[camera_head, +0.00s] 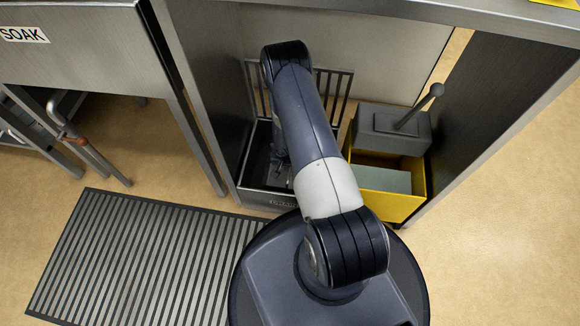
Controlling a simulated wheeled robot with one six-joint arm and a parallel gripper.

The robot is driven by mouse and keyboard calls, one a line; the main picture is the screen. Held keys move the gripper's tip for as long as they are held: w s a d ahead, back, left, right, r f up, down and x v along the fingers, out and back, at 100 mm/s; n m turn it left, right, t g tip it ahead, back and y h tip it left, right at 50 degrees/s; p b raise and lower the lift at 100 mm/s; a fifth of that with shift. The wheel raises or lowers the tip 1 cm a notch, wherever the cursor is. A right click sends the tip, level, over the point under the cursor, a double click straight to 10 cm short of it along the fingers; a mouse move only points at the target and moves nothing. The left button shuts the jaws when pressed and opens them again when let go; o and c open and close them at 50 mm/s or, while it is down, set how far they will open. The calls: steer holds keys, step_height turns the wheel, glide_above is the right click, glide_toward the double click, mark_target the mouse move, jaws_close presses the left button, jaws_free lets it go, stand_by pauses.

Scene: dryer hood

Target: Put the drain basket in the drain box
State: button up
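A dark open-topped box (262,196) stands on the floor under the hood, left of centre. Its front carries lettering too small to read surely; it seems to be the drain box. A dark barred panel (335,88) stands upright behind it, partly covered by my arm. I cannot tell whether this is part of the drain basket. No other basket shows clearly. My gripper (283,172) points down over or inside the dark box, mostly hidden by my own arm. Its fingers and anything between them cannot be made out.
A yellow bin (417,203) stands right of the box, with a grey block with a knobbed lever (395,130) at its back. Hood side walls (487,110) close both sides. A slatted floor mat (145,260) lies front left. A SOAK unit (75,65) stands left.

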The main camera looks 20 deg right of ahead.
step_height(320, 180, up, 11)
steer(key=a+p, duration=0.1)
steer(key=p, duration=0.4)
steer(key=shift+s+a, duration=0.25)
steer(key=shift+s, duration=0.1)
steer(key=shift+d+r, duration=0.1)
stand_by(0.5)
